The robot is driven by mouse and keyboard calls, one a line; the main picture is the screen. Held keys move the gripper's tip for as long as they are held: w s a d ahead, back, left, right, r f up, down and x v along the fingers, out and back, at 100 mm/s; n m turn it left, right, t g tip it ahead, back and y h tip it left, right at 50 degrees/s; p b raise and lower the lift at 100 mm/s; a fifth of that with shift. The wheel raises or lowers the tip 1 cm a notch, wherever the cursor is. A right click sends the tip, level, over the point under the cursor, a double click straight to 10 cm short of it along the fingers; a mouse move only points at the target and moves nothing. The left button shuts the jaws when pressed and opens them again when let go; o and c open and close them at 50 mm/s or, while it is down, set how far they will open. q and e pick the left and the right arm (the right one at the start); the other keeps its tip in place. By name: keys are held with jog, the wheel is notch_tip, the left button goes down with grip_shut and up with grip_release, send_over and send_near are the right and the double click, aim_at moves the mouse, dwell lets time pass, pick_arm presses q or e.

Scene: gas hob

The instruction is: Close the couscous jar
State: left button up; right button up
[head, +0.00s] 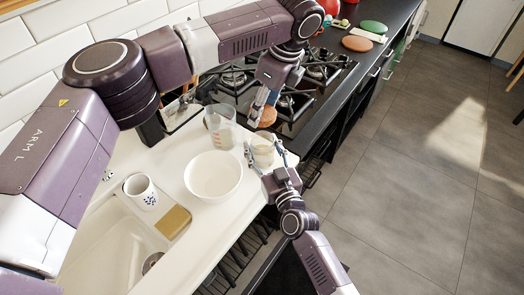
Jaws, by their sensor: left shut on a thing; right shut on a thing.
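The couscous jar (263,152) is a small clear jar with pale contents, on the right part of the white counter near its front edge. My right gripper (266,162) is shut on it, with a finger on either side. My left gripper (265,107) is shut on a round tan lid (267,117). The lid shows just above the jar in the picture, with a small gap between them. How high the lid is above the jar is hard to tell. The jar's lower part is partly hidden by my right gripper.
A measuring jug (220,127) and a white bowl (213,176) stand left of the jar. A patterned mug (140,190) and a yellow sponge (173,222) are by the sink (115,245). The black gas hob (318,72) lies behind. Open floor is at right.

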pick_arm(q)
jog(key=shift+w+a+f, duration=0.1)
jog(key=shift+w+a, duration=0.05)
jog(key=shift+a, duration=0.05)
pick_arm(e)
jog(key=shift+w+a, duration=0.1)
jog(key=c, duration=0.6)
pick_arm(q)
jog(key=shift+f, duration=2.5)
pick_arm(e)
jog(key=shift+o, duration=0.2)
pick_arm(q)
jog(key=shift+f, duration=0.1)
pick_arm(e)
jog(key=shift+r, duration=0.1)
pick_arm(q)
jog(key=shift+f, duration=0.8)
jog(key=shift+f, duration=0.55)
jog(key=o, duration=0.9)
jog(key=shift+c, duration=0.2)
jog(key=v, duration=1.2)
jog(key=shift+d, duration=0.1)
